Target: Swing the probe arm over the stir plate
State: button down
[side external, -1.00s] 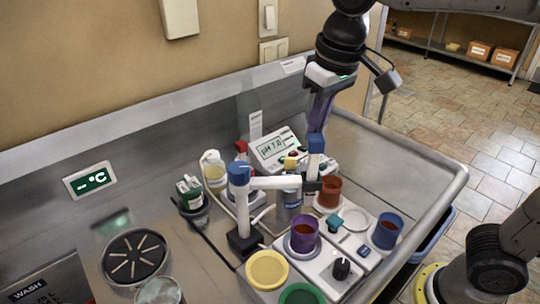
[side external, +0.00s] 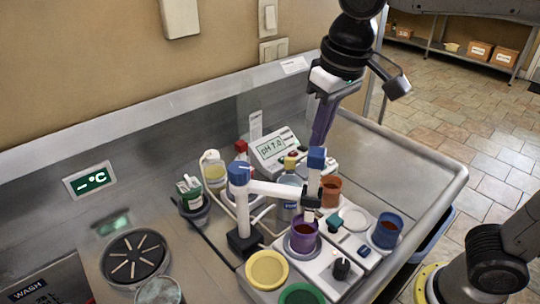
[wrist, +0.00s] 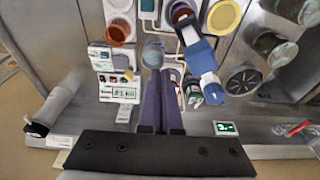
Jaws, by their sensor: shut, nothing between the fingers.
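The probe arm (side external: 278,189) is a white bar reaching from a blue-capped post (side external: 240,200) to a blue-topped probe head (side external: 316,159) with a dark holder below. The head hangs close behind the purple bucket (side external: 303,238), which sits on the white stir plate (side external: 318,263) with its black knob. My gripper (side external: 317,146) points down with its purple fingers just behind the blue head. Whether they touch it I cannot tell. In the wrist view the fingers (wrist: 161,75) are together and empty. Blue and white parts of the probe stand (wrist: 200,56) show beside them.
An orange bucket (side external: 330,189) and a blue bucket (side external: 388,231) stand to the right. Yellow (side external: 267,270) and green (side external: 301,294) buckets stand in front. A pH meter (side external: 277,152) and bottles stand behind. The steel counter is clear at the right back.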

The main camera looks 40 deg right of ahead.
notch_tip(320, 180, up, 6)
dwell(0.9)
dwell(1.6)
